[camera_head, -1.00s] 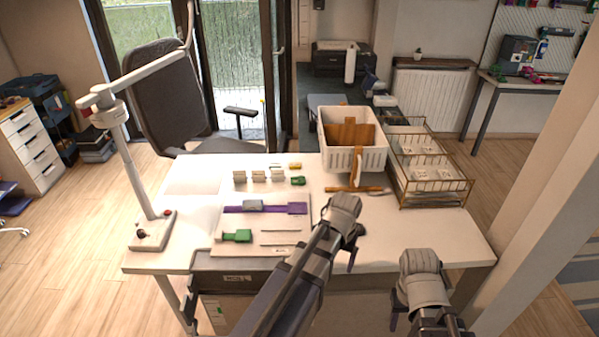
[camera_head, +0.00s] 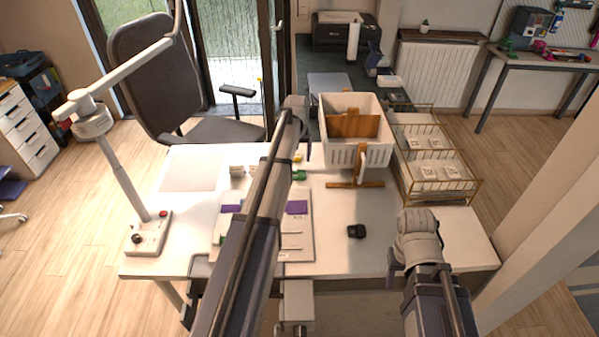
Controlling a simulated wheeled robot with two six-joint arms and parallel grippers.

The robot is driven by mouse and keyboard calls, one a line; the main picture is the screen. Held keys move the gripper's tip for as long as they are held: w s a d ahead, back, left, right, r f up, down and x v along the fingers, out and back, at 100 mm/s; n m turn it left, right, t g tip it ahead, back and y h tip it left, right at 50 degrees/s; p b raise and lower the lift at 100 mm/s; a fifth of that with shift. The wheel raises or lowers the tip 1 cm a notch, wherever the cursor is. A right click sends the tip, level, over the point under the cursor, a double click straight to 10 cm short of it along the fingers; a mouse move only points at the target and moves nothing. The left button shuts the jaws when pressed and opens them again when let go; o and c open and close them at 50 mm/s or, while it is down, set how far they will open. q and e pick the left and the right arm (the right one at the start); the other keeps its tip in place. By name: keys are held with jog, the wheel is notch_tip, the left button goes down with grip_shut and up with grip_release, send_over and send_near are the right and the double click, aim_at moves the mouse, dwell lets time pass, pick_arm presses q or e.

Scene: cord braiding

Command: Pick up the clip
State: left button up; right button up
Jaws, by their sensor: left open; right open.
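A small black object (camera_head: 356,231), which looks like the clip, lies on the bare right part of the white table (camera_head: 335,215). My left gripper (camera_head: 304,145) is over the back of the table, left of the white basket, and far behind the black object; it is open, its fingers mostly hidden by its wrist. My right gripper (camera_head: 394,262) is open and low at the table's front right edge, to the right of and nearer than the black object. Nothing shows in either gripper.
A white basket (camera_head: 368,157) with a wooden piece and a wire rack (camera_head: 440,193) stand at the back right. My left arm covers much of a pale board (camera_head: 300,250) with purple parts. A lamp (camera_head: 146,237) stands at the left. The table around the black object is clear.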

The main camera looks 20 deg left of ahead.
aim_at(298, 174)
pick_arm(q)
jog(key=shift+w+f+b, duration=0.1)
jog(key=shift+f+b, duration=1.15)
jog(key=shift+f, duration=0.15)
notch_tip(298, 174, down, 5)
jog(key=b, duration=0.5)
jog(key=shift+w+d+f, duration=0.1)
jog(key=shift+d+f, duration=0.05)
jog(key=shift+c, duration=0.2)
jog(key=c, duration=1)
